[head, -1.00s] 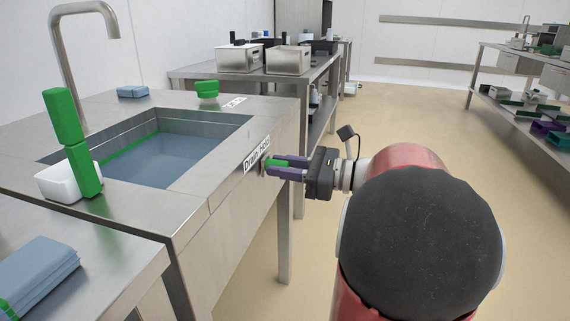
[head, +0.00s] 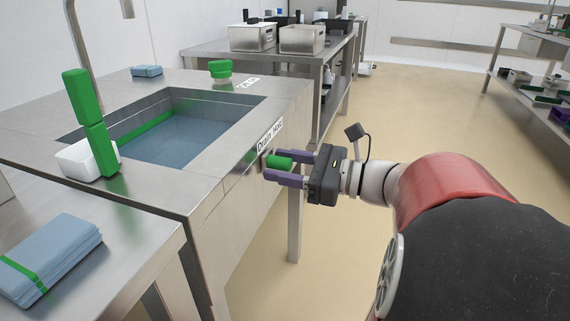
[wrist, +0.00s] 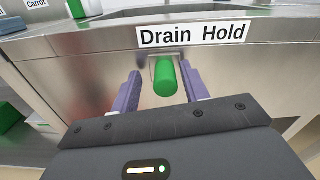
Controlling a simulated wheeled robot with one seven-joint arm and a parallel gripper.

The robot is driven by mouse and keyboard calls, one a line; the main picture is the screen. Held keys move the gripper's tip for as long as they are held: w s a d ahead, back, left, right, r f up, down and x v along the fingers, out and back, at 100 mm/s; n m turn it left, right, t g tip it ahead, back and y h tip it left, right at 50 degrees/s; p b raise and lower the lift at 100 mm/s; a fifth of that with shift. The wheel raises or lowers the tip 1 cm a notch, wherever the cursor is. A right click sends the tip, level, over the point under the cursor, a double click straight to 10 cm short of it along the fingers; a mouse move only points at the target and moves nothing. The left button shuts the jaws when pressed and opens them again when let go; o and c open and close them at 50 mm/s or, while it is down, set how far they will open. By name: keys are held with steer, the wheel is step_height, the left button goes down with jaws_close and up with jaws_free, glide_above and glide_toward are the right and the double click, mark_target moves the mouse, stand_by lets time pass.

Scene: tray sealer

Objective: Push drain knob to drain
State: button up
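The green drain knob (head: 280,162) sticks out of the sink's front face below the "Drain Hold" label (head: 270,137). In the wrist view the knob (wrist: 166,77) stands under the word "Drain", at the left part of the label (wrist: 193,35). My gripper (head: 272,165) is open, with its purple fingers on either side of the knob. In the wrist view my gripper's fingers (wrist: 157,88) show a wide gap left of the knob and a narrow one on its right; contact on the right cannot be told. The sink basin (head: 180,140) holds bluish water.
A white container with a green upright piece (head: 90,125) stands at the sink's left rim. Folded blue cloths (head: 50,258) lie on the near counter. The floor to the right is clear.

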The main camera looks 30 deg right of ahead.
steer(key=v, duration=0.8)
steer(key=shift+p, duration=0.3)
steer(key=shift+a, duration=0.1)
steer(key=s+a+f+n+g+h+p, duration=0.1)
steer(key=s+a+n+g+h+p, duration=0.2)
steer(key=n, duration=0.9)
steer(key=s+a+f+n+g+h+p, duration=0.1)
steer(key=s+a+n+g+h+p, duration=0.2)
steer(key=a+n+h+p, duration=0.4)
steer(key=a+n+g+h, duration=0.1)
steer(key=a+n+h, duration=0.1)
steer(key=a+n, duration=0.2)
steer(key=shift+s+n+h, duration=0.25)
steer(key=shift+n+h, duration=0.05)
steer(key=shift+n, duration=0.9)
